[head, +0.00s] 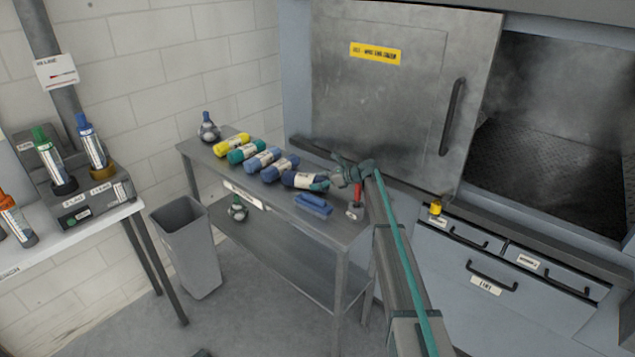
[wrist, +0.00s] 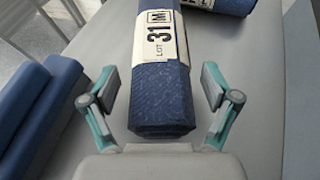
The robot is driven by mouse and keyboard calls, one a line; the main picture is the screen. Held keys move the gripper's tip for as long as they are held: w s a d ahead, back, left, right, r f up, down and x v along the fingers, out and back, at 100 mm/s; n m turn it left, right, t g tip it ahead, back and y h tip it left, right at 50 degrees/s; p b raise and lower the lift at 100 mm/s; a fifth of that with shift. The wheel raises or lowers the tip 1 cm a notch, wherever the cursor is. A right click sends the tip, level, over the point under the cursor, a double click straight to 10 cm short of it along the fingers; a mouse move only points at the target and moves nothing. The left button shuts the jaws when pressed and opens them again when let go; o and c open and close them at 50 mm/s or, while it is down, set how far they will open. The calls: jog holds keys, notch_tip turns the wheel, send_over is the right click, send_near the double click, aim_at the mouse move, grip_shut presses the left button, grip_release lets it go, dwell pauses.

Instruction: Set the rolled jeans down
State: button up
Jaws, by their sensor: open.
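The rolled jeans (head: 302,180), a dark blue roll with a white label band, lie on the steel table at the right end of a row of rolls. In the wrist view the roll (wrist: 160,95) shows a label reading "31 M" and "LOT". My gripper (head: 340,177) is at the near end of this roll. In the wrist view my gripper (wrist: 158,92) is open, with one finger on each side of the roll and a visible gap on both sides. The roll's far end is cut off in the wrist view.
Several other rolls, including a yellow one (head: 232,144), lie left of the jeans. A blue ridged block (head: 313,204) and a red-handled tool (head: 356,207) are close by. A grey bin (head: 188,250) stands left; the washer door (head: 400,100) is behind.

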jog(key=shift+r, duration=0.15)
jog(key=b+v, duration=0.3)
jog(key=v, duration=0.9)
jog(key=shift+r, duration=0.1)
